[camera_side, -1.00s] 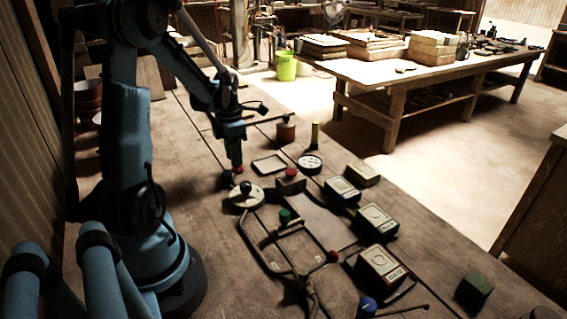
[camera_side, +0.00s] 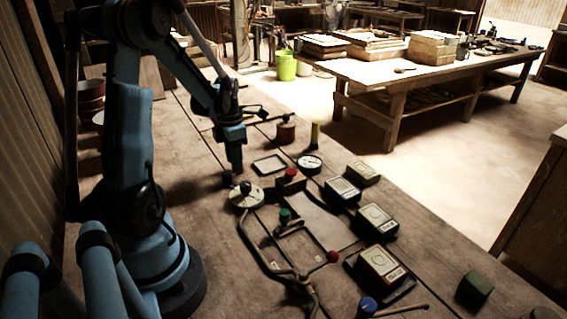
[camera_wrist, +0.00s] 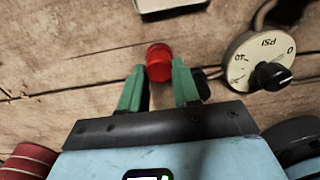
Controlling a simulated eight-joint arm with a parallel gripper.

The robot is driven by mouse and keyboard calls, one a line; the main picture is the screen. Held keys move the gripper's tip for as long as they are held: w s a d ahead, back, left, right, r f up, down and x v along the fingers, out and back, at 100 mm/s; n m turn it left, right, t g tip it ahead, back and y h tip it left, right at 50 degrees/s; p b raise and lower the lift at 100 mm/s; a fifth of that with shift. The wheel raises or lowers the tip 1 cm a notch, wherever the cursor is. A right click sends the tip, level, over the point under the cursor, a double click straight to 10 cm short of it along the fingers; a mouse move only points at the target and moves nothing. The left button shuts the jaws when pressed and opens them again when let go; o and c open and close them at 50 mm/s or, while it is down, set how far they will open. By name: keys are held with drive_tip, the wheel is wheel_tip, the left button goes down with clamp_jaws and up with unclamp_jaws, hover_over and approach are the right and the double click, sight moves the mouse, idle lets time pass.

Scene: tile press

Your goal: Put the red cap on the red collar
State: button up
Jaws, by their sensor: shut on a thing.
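My gripper (camera_wrist: 159,88) is shut on the red cap (camera_wrist: 159,62), a small red cylinder held between its green fingertips in the wrist view. In the side view my gripper (camera_side: 236,168) is low over the bench, just behind the round gauge, and the red cap cannot be made out there. I cannot say for sure which thing is the red collar. A small red piece (camera_side: 291,174) sits on a brown block right of my gripper, and a red knob (camera_side: 333,256) is nearer the front.
The PSI gauge (camera_wrist: 254,60) with its black knob is close on the right in the wrist view; it also shows in the side view (camera_side: 240,202). A rectangular frame (camera_side: 256,169) lies right of my gripper. Several boxes (camera_side: 343,192) line the bench's right side.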

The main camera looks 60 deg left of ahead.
drive_tip(key=shift+f, duration=0.1)
drive_tip(key=o, duration=0.7)
wheel_tip(320, 180, up, 11)
idle(1.0)
